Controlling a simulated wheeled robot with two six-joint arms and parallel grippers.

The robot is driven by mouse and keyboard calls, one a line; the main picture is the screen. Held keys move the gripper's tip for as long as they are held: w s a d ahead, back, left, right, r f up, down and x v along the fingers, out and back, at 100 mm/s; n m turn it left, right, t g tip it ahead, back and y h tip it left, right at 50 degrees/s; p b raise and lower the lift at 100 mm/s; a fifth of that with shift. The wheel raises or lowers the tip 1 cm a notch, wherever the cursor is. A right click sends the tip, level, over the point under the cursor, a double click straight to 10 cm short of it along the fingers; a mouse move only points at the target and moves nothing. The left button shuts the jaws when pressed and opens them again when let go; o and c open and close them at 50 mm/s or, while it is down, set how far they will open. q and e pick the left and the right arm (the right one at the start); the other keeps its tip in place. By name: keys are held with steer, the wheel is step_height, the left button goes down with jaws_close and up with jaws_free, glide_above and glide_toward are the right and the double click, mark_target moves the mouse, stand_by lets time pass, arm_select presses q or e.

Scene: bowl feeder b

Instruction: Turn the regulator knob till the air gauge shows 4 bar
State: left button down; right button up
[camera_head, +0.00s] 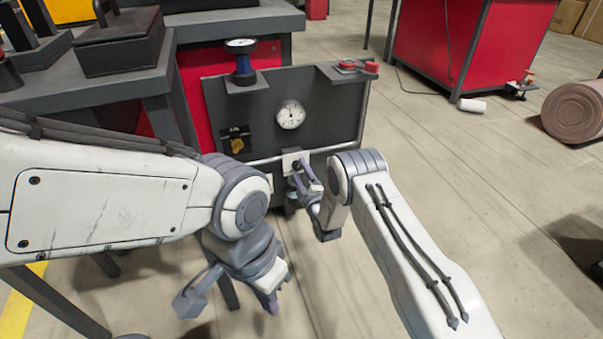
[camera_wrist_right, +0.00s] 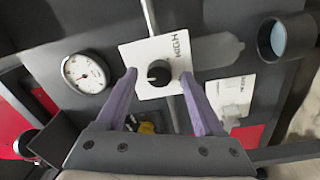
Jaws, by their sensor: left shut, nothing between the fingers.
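A round white dial gauge (camera_head: 290,114) is on the dark upright panel (camera_head: 330,110). It also shows in the right wrist view (camera_wrist_right: 85,73); its figures are too small to read. A black knob (camera_wrist_right: 158,73) with a white mark sits on a white plate (camera_wrist_right: 136,52) lettered HIGH. My right gripper (camera_head: 299,177) is in front of this plate, its purple fingers apart on either side of the knob. I cannot tell whether they touch it. My left gripper (camera_head: 271,301) is shut and empty, low in front of the panel and away from it.
A blue cylinder with a dial on top (camera_head: 242,62) stands on the panel's left bracket. Red parts (camera_head: 348,65) sit on the right bracket. A yellow and black fitting (camera_head: 236,140) is left below the gauge.

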steer(key=shift+s, duration=0.1)
steer(key=shift+s+d+p, duration=0.1)
steer(key=shift+s+p, duration=0.25)
steer(key=p+v, duration=0.4)
steer(key=v, duration=0.5)
steer(key=shift+s, duration=0.3)
steer(key=shift+d, duration=0.15)
